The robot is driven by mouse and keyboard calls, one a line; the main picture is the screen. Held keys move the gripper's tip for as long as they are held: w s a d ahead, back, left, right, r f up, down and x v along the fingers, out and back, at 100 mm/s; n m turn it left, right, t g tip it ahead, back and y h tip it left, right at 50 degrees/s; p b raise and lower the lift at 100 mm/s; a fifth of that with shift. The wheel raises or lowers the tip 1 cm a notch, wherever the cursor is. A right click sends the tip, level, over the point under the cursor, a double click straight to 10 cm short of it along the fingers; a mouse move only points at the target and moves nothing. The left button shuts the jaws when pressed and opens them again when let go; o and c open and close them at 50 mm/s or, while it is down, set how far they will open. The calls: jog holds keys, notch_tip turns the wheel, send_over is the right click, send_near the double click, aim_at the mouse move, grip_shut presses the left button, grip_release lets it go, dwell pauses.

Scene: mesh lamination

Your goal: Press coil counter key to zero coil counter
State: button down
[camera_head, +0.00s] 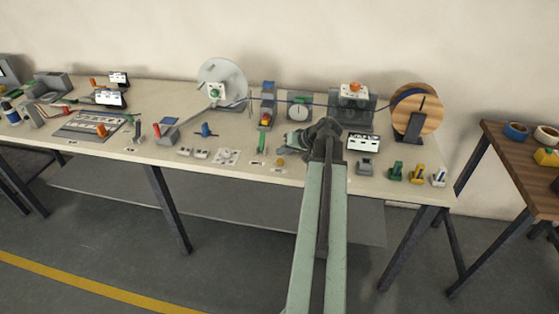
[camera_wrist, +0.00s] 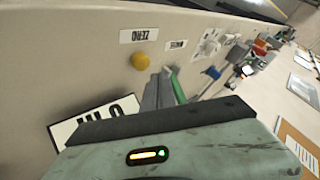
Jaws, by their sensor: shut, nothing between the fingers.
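My gripper (camera_head: 288,141) is above the bench, behind the button in the head view. In the wrist view its grey fingers (camera_wrist: 158,88) are shut and empty. Their tips appear near the button, with a visible gap in the picture; the height between them is unclear. A white display (camera_head: 364,143) stands right of my arm.
A green upright piece (camera_head: 262,143) stands left of the button. A wooden reel (camera_head: 417,110) and several coloured clamps stand to the right. A white card (camera_wrist: 95,120) with black characters is partly hidden by my gripper.

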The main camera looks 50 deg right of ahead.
aim_at(282, 162)
notch_tip(282, 162, up, 4)
jog(key=p, duration=0.3)
jog(key=shift+r, duration=0.2)
jog(key=shift+f, duration=0.1)
dwell(0.4)
jog(key=w+a+f+n+g+y, duration=0.15)
jog(key=w+a, duration=0.35)
jog(key=a, duration=0.5)
jog(key=w+a+n+y, duration=0.1)
jog(key=w+a+n, duration=0.3)
jog(key=a, duration=0.6)
jog(key=w+a+n+g+y, duration=0.1)
jog(key=w+a, duration=0.4)
jog(key=a, duration=0.5)
jog(key=s+a+f+n+g, duration=0.1)
jog(key=a+f+g, duration=0.1)
jog(key=a, duration=0.7)
jog(key=s+a+f+n+g, duration=0.2)
jog(key=a, duration=0.6)
jog(key=s+a+f+g+h, duration=0.1)
jog(key=s+a+g+h, duration=0.15)
jog(key=s+a, duration=0.2)
jog(key=s+d, duration=0.1)
jog(key=s+d+m+h, duration=0.1)
jog(key=d, duration=0.1)
jog(key=s+d+f+m+h, duration=0.1)
jog(key=shift+s+d, duration=0.1)
jog(key=shift+d, duration=0.05)
